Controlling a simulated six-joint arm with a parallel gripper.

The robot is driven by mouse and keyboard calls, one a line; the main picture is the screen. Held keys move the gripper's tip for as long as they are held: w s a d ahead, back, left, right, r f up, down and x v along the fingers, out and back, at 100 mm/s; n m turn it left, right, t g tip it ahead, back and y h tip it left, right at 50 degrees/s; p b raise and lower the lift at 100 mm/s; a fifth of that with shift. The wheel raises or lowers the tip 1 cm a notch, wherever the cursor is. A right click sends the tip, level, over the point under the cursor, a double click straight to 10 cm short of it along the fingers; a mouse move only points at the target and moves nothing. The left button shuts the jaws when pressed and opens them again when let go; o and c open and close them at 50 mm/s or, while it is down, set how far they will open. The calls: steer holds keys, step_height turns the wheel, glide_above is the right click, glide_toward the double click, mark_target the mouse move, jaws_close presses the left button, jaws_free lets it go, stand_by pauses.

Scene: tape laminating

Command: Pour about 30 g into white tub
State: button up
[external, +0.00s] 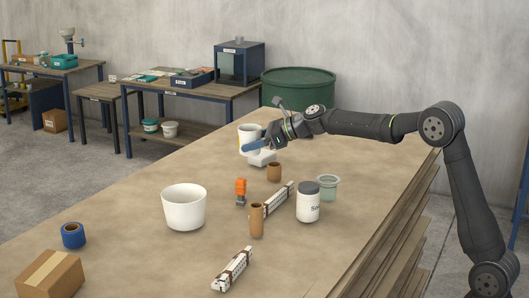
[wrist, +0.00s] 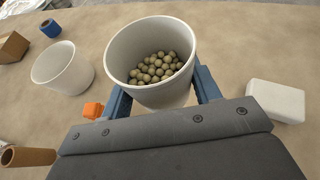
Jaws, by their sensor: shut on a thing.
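My gripper (external: 254,146) is shut on a white cup (external: 249,131) at the far side of the table. In the wrist view the cup (wrist: 152,40) stands roughly upright between the blue fingers (wrist: 162,92) and holds many small tan-grey beads (wrist: 154,68). The white tub (external: 184,210) stands on the table, nearer the camera and left of the gripper. It also shows left of the cup in the wrist view (wrist: 62,68), and the inside that I can see looks empty.
A white block (external: 262,158) lies close to the gripper. Blue tape (external: 73,235) and a cardboard box (external: 50,275) lie front left.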

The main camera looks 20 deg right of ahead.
steer(key=s+a+f, duration=0.2)
steer(key=s+a, duration=0.6)
steer(key=a, duration=0.5)
steer(key=shift+f, duration=0.4)
steer(key=shift+s+a+r, duration=0.1)
steer(key=shift+s, duration=0.05)
steer(key=s+a+r+n+t+h, duration=0.1)
steer(key=n+h, duration=0.1)
steer(key=s+a+r+n+t+h, duration=0.1)
steer(key=n+t+h, duration=0.1)
steer(key=n, duration=0.1)
steer(key=s+a+r+n+t+h, duration=0.1)
steer(key=n+t+h, duration=0.1)
steer(key=shift+s+a+n+p, duration=0.3)
steer(key=shift+n+p, duration=0.1)
stand_by(0.5)
steer(key=shift+s+a+r+n+t+p, duration=0.1)
steer(key=shift+r+n+t+p, duration=0.2)
steer(key=shift+p, duration=0.35)
stand_by(0.8)
